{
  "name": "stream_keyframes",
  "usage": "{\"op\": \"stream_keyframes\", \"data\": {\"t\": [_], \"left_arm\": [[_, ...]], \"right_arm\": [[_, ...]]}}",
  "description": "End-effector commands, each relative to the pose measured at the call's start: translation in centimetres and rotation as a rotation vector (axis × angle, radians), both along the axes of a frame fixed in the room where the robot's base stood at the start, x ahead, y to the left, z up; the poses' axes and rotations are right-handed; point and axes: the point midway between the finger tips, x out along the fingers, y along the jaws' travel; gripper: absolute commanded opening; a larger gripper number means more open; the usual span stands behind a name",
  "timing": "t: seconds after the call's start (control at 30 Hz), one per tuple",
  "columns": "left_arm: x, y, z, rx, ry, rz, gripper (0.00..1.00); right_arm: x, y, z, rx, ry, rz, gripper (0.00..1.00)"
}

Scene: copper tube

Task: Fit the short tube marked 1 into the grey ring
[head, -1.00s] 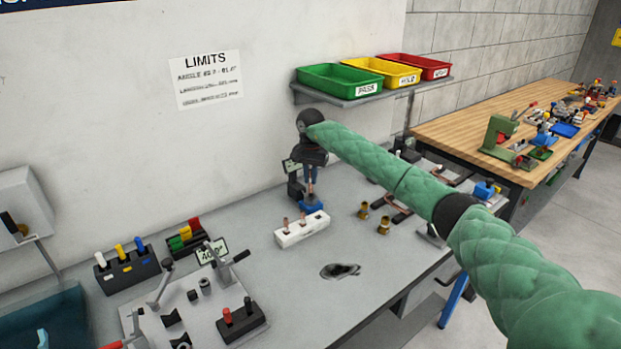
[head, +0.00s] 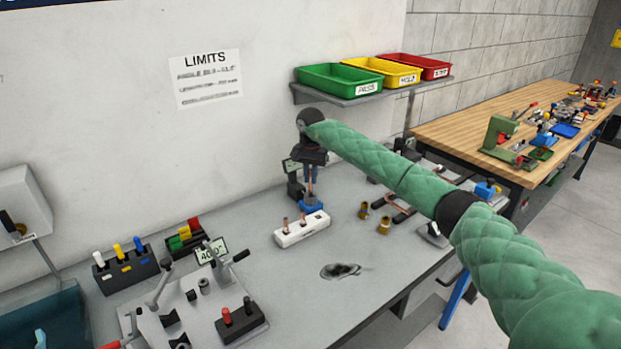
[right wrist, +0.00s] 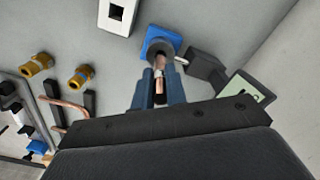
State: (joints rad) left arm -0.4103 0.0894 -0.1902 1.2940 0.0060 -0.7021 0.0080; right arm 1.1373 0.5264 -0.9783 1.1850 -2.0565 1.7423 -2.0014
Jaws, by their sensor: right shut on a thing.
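My right gripper (head: 311,188) points down over the blue fixture (head: 312,207) at the back of the bench. In the right wrist view its blue fingers (right wrist: 160,90) are shut on a short copper tube (right wrist: 159,88). The grey ring (right wrist: 160,50) sits on the blue fixture just beyond the fingertips. The tube's far end overlaps the ring in this view; I cannot tell whether it is inside it. The mark on the tube cannot be read. My left gripper is not in view.
A white block (head: 302,233) with copper tubes stands in front of the fixture. Brass fittings (head: 384,226) and bent copper tubes lie to the right. A dark box with a display (right wrist: 248,90) stands close beside the fixture. The bench front centre is mostly clear.

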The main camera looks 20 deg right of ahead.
Motion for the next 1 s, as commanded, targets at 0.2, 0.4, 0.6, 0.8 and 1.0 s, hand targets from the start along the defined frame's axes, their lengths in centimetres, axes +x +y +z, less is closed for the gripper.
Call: {"op": "stream_keyframes", "data": {"t": [0.2, 0.4, 0.6, 0.8, 1.0], "left_arm": [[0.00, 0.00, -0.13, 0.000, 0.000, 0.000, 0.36], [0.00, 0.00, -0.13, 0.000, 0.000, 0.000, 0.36], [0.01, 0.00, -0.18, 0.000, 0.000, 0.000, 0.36], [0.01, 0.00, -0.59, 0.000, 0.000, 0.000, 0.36], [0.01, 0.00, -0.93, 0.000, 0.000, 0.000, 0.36]], "right_arm": [[0.00, 0.00, -0.02, 0.000, 0.000, 0.000, 0.00], [0.00, 0.01, -0.03, -0.001, 0.001, 0.000, 0.00], [0.00, 0.01, -0.06, -0.001, 0.001, 0.000, 0.00], [-0.01, -0.02, -0.18, -0.001, 0.000, 0.000, 0.00], [-0.01, 0.01, -0.09, -0.001, 0.001, 0.000, 0.00]]}}
